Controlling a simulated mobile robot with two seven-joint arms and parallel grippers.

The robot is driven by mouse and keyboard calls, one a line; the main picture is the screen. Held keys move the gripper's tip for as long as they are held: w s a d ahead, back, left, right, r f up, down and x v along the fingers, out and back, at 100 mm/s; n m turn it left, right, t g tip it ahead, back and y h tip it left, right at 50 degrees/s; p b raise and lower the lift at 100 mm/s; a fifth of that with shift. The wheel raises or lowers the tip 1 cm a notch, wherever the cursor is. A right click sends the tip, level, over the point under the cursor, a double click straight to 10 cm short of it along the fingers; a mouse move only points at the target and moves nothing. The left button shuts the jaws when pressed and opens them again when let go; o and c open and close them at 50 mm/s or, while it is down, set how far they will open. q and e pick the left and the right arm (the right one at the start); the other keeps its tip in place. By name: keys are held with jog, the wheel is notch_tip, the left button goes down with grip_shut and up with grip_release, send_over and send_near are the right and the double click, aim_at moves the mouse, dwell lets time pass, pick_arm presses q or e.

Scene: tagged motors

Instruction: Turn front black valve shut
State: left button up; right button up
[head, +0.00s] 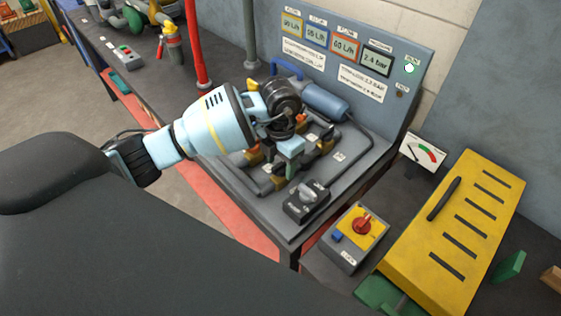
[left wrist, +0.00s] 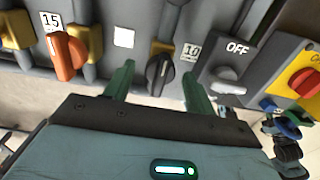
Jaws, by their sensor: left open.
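The black valve handle (left wrist: 159,74) is in the left wrist view, on a brass-coloured body with a small number tag beside it. My left gripper (left wrist: 157,76) is open, with one green finger on each side of the black handle. I cannot tell whether either finger touches it. In the head view, my left gripper (head: 289,148) is over the pipework on the panel's base and hides the black handle. An orange valve handle (left wrist: 66,54), tagged 15, is to the left in the wrist view. My right gripper is not in view.
A dark box with a grey knob marked OFF (head: 306,200) stands close to the gripper. Beyond it are a yellow switch box with a red knob (head: 362,226) and a slotted yellow case (head: 460,235). The upright panel (head: 400,105) with several displays stands behind.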

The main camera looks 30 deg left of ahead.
pick_arm(q)
jog(key=shift+f, duration=0.15)
jog(key=shift+c, duration=0.5)
jog(key=c, duration=0.9)
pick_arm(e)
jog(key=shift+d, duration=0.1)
